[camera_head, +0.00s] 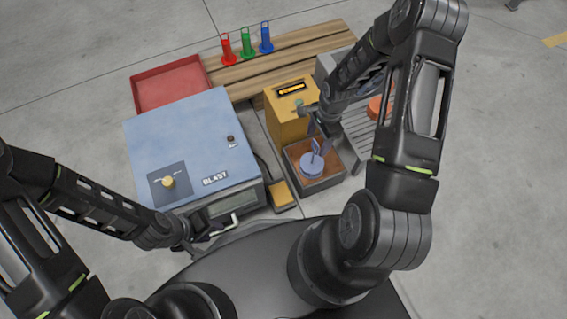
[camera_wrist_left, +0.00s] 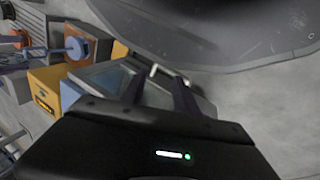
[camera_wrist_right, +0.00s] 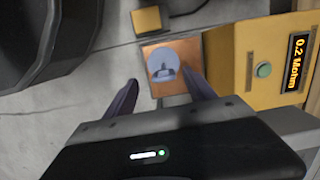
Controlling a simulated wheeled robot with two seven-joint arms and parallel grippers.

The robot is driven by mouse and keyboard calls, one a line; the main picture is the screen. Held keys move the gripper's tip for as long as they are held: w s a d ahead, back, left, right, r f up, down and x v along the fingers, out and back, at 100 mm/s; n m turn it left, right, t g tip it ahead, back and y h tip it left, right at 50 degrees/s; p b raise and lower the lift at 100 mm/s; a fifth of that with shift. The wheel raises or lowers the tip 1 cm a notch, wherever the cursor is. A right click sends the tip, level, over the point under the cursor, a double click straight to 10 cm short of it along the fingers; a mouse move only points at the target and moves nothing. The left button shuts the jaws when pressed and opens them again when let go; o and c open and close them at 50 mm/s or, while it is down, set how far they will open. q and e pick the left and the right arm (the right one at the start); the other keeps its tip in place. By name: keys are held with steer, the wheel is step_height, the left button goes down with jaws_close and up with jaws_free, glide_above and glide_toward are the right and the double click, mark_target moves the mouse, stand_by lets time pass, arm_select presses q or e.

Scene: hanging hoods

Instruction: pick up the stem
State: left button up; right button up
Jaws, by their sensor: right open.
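The stem appears to be the blue-grey round piece with an upright grip (camera_head: 312,166).
The blue BLAST cabinet (camera_head: 190,140) stands at left, with a red tray (camera_head: 170,85) behind it. The yellow meter box (camera_head: 287,120) reads 0.2 Mohm. Red, green and blue pieces (camera_head: 248,45) stand on a wooden bench (camera_head: 300,52). A yellow pad (camera_head: 281,195) lies beside the brown box.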

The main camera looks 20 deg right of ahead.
mark_target(314, 151)
steer(key=shift+w+d+f, duration=0.15)
steer(key=shift+w+d, duration=0.05)
steer(key=shift+w, duration=0.05)
steer(key=shift+s, duration=0.1)
steer(key=shift+a+f+b, duration=0.15)
steer(key=shift+f+b, duration=0.15)
steer(key=shift+f, duration=0.9)
steer(key=shift+a+f+b, duration=0.15)
steer(key=shift+f+b, duration=0.35)
steer(key=shift+f, duration=0.85)
steer(key=shift+a+f+b, duration=0.1)
steer(key=shift+f+b, duration=0.4)
steer(key=shift+f, duration=0.8)
steer(key=shift+c, duration=0.4)
